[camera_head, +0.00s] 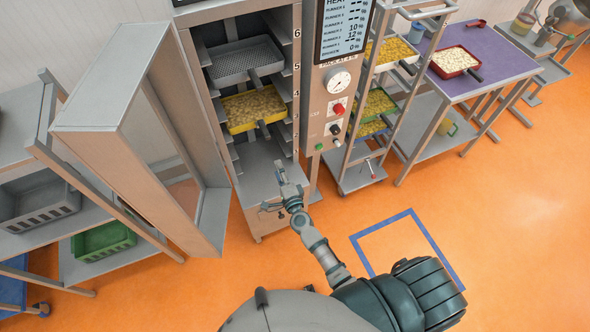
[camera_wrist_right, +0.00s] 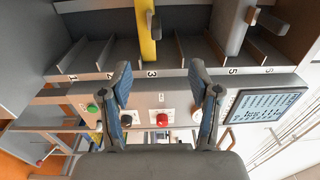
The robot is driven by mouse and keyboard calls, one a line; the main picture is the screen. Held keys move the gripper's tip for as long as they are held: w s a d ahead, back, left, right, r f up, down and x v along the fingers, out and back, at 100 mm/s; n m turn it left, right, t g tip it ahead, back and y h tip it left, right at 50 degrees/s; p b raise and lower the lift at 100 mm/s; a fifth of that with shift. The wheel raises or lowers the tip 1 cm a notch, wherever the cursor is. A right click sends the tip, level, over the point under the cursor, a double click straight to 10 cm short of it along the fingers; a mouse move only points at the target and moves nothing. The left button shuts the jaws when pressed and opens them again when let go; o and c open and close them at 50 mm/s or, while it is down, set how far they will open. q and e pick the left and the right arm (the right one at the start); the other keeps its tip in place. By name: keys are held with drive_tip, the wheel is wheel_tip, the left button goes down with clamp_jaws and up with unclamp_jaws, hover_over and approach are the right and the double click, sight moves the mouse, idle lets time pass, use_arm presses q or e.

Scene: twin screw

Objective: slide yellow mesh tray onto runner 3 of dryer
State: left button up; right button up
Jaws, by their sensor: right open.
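The yellow mesh tray (camera_head: 240,126) is inside the open dryer (camera_head: 243,15), filled with pale pieces, its grey handle (camera_head: 263,128) pointing out the front. In the right wrist view the yellow tray (camera_wrist_right: 147,45) lines up with the label 3 on the dryer's front frame. My right gripper (camera_head: 279,187) is in front of the dryer, below the tray and apart from its handle. In the wrist view its two fingers (camera_wrist_right: 160,82) are spread with nothing between them. My left gripper is not in view.
A grey mesh tray (camera_head: 232,61) sits on a higher runner. The dryer door (camera_head: 130,100) stands open at left. Orange floor at right is clear.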

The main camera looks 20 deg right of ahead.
drive_tip(key=s+d+r+b, duration=0.3)
drive_tip(key=s+r+b, duration=0.1)
drive_tip(key=s+r, duration=0.3)
drive_tip(key=shift+r, duration=0.6)
idle(0.4)
